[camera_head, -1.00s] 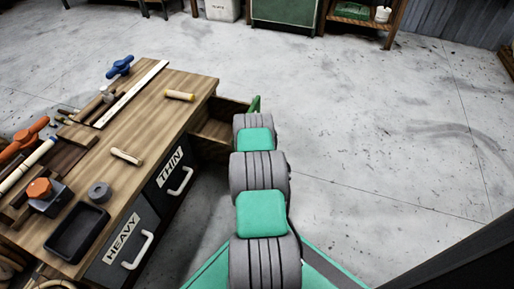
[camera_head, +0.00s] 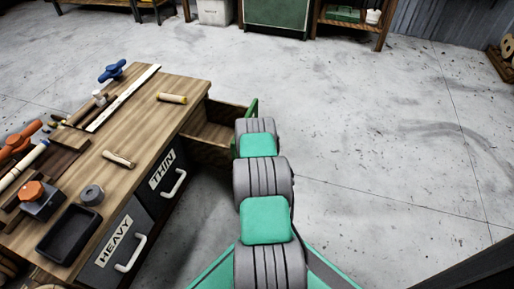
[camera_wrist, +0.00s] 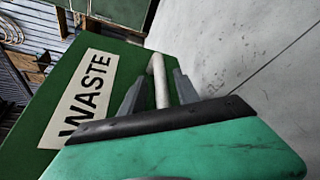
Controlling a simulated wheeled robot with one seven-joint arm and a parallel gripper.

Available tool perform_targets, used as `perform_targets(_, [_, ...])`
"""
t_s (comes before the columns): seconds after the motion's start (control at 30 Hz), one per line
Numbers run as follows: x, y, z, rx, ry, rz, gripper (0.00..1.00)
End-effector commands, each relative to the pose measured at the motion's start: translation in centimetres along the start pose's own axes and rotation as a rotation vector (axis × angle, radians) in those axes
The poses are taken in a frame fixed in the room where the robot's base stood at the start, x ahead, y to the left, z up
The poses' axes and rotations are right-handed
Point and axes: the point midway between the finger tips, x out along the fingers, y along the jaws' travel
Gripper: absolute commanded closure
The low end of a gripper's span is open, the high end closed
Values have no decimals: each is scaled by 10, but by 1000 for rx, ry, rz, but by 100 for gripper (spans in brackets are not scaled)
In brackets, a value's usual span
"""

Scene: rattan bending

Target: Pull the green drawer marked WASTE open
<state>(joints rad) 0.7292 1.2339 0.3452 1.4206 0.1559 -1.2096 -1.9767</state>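The green drawer front marked WASTE (camera_wrist: 55,110) fills the left of the wrist view, with its white label facing me. Its pale bar handle (camera_wrist: 159,80) stands between the two grey fingers of my gripper (camera_wrist: 160,88). A narrow gap shows on each side of the bar, so the fingers look open around it. In the head view the drawer (camera_head: 213,134) stands out from the far right side of the workbench, its wooden inside showing and its green front (camera_head: 253,108) seen edge-on. My arm hides part of the front, the handle and the gripper there.
The workbench (camera_head: 140,120) holds tools, wooden pieces and a black tray (camera_head: 69,233). Drawers marked THIN (camera_head: 163,170) and HEAVY (camera_head: 114,241) are shut on its near side. The floor (camera_head: 400,140) to the right is clear.

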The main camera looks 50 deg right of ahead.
Motion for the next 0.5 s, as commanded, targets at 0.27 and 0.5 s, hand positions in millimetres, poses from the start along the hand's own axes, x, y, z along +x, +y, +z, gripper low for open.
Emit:
perform_targets(0.27, [-4,0,0,-1,1,-3,62])
perform_targets(0.5, [-42,2,1,-3,2,-4,62])
